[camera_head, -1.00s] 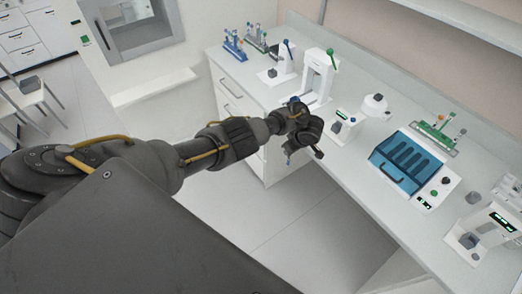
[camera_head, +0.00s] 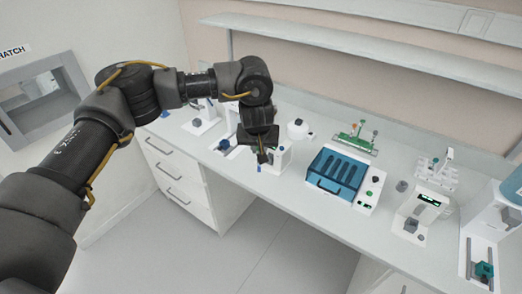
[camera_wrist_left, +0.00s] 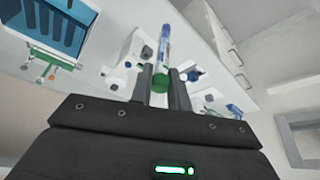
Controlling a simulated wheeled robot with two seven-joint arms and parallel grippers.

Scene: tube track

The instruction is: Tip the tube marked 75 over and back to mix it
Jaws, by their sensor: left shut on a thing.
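My left gripper (camera_head: 262,156) is shut on a tube (camera_wrist_left: 165,45) and holds it in the air in front of the bench edge. In the left wrist view, the gripper's fingers (camera_wrist_left: 161,85) sit on both sides of the tube's green cap (camera_wrist_left: 160,82). The clear and blue body of the tube points away from the gripper. In the head view only a small blue part of the tube (camera_head: 258,169) shows below the fingers. I cannot read a number on it. My right gripper is not in view.
On the bench are a blue block device (camera_head: 340,170), a green rack (camera_head: 355,142) with tubes, a white device with display (camera_head: 420,212) and a white rack (camera_head: 437,175). A shelf (camera_head: 370,55) runs above. The floor (camera_head: 280,245) before the bench is clear.

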